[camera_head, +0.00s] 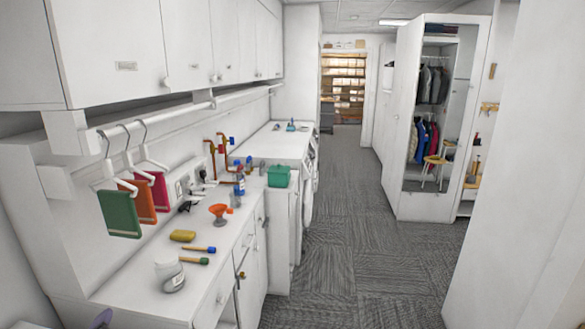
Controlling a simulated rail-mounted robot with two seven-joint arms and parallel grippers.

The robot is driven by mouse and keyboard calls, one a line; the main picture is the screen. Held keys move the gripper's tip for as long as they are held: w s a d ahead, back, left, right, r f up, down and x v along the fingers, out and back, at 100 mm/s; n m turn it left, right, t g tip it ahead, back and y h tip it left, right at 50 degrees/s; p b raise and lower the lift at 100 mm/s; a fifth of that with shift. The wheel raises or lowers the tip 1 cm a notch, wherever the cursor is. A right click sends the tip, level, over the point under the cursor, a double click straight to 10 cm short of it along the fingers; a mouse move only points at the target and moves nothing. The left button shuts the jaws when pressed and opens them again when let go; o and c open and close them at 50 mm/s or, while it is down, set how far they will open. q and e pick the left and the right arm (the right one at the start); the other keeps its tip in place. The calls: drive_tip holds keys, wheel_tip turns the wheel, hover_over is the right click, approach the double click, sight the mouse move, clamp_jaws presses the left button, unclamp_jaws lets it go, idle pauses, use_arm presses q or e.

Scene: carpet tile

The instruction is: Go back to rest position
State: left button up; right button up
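Neither of my grippers can be made out in the head view. No arm is seen over the counter.
A rail on the left bears hangers with green (120,214), orange and pink cloths under white cupboards (120,50). A white panel (515,200) is near right. Grey carpet (350,240) between is clear.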

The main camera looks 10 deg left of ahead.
use_arm(q)
drive_tip(key=s+d+f+n+g+h, duration=0.1)
drive_tip(key=s+d+f+g+h, duration=0.2)
drive_tip(key=s+d+f, duration=0.4)
drive_tip(key=s+d+f+n+g+h, duration=0.1)
drive_tip(key=s+d+f+g+h, duration=0.15)
drive_tip(key=s+d+f, duration=0.5)
drive_tip(key=s+d+f+n+g+h, duration=0.25)
drive_tip(key=s+f+g, duration=0.25)
drive_tip(key=s+f, duration=1.05)
wheel_tip(320, 180, up, 20)
drive_tip(key=a+p, duration=0.1)
drive_tip(key=p, duration=1.8)
drive_tip(key=shift+w, duration=0.2)
drive_tip(key=shift+r, duration=0.1)
